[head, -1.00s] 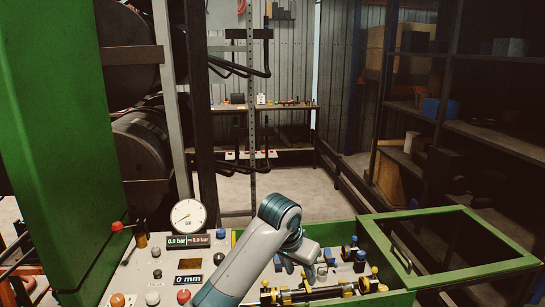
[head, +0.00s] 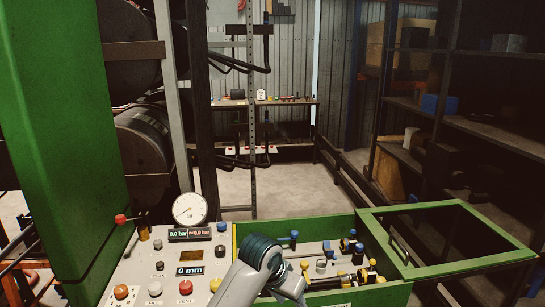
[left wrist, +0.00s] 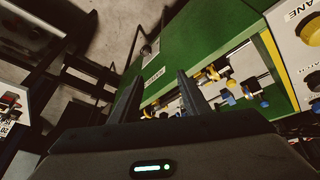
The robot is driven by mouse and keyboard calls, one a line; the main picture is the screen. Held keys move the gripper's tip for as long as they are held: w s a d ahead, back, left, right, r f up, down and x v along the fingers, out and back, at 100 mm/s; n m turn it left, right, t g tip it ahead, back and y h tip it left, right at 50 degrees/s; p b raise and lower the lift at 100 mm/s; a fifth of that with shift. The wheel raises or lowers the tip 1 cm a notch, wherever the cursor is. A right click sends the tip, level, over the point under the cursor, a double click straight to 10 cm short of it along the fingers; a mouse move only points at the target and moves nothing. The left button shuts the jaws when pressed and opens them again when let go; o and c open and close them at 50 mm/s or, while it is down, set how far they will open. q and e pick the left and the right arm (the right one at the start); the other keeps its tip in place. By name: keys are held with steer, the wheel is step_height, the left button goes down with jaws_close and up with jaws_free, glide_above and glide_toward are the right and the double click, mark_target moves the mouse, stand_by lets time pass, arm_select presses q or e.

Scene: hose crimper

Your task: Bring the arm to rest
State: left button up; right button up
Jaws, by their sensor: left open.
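My left arm (head: 255,272) comes in from the bottom of the head view. Its wrist bends over the near left part of the green box, and its fingers are hidden there. In the left wrist view my left gripper (left wrist: 160,77) has two dark fingers apart with nothing between them. Beyond the fingers are the green box's wall and its fittings. My right gripper is in neither view.
The green box (head: 345,219) holds several blue and yellow-tipped fittings; its framed lid (head: 462,267) stands open to the right. A control panel (head: 142,273) with gauge (head: 190,209), displays and knobs lies left of my arm. A green machine column (head: 62,140) stands far left.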

arm_select(q)
steer(key=s+a+f+n, duration=0.1)
steer(key=s+a+f, duration=0.5)
steer(key=s+f, duration=0.25)
steer(key=s+a+f+n, duration=0.2)
steer(key=s+a+f, duration=0.45)
steer(key=s, duration=0.25)
steer(key=s+a+f+n+y, duration=0.1)
steer(key=s+a+f+y, duration=0.1)
steer(key=s+a, duration=0.7)
steer(key=s+a+f+n+y, duration=0.1)
steer(key=s+a, duration=0.4)
steer(key=s, duration=0.7)
step_height(320, 180, down, 30)
steer(key=s+g+b, duration=0.1)
steer(key=s+b, duration=0.1)
steer(key=s+a+f, duration=0.1)
steer(key=s+f, duration=0.8)
steer(key=s+a+f+g+b, duration=0.1)
steer(key=s+a+f, duration=0.1)
steer(key=s+f, duration=0.7)
steer(key=shift+a+f+m, duration=0.3)
steer(key=shift+f+m, duration=0.1)
steer(key=shift+f, duration=0.05)
